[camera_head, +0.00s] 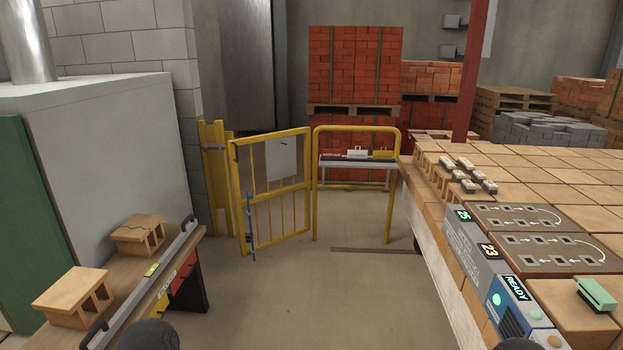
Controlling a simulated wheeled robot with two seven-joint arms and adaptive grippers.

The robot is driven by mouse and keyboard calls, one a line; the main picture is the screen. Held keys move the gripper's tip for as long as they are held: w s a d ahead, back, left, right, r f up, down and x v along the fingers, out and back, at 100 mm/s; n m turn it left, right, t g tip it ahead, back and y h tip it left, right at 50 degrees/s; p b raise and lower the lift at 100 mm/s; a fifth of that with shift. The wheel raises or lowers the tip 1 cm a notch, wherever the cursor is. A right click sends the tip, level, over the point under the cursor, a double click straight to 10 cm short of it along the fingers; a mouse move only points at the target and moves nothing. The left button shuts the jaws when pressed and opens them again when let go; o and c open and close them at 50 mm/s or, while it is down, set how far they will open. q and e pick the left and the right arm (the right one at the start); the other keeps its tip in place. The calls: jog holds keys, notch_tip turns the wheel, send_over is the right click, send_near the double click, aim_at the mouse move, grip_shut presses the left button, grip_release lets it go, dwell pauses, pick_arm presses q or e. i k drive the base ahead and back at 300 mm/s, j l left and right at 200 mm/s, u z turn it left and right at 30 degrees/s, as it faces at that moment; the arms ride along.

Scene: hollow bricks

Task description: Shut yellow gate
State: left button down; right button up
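The yellow gate (272,207) stands ahead of me, left of the middle in the head view. It is a barred frame with a pale grey plate (281,157) and a blue upright piece (251,228) near its left edge. Its left edge looks nearer to me than its right edge, so it seems to stand ajar. Its right edge is beside a yellow rail frame (315,195). A yellow post (211,180) with a grey fitting stands behind its left side against the block wall. Neither gripper can be made out; only dark rounded parts show at the bottom edge.
A bench with two hollow bricks (139,234) and a grey bar (150,275) is at left. A brick-covered table (540,180) with a control panel (490,265) fills the right. Open concrete floor (320,290) lies between them, leading to the gate.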

aim_at(279, 153)
jog(key=i+u, duration=0.15)
jog(key=i, duration=0.85)
jog(key=i+l+u, duration=0.1)
jog(key=i, duration=0.9)
jog(key=i+j+u, duration=0.2)
jog(key=i, duration=0.5)
jog(key=i+l+u, duration=0.2)
jog(key=i, duration=0.5)
jog(key=i+l+u, duration=0.2)
jog(key=i, duration=0.55)
jog(key=j, duration=0.1)
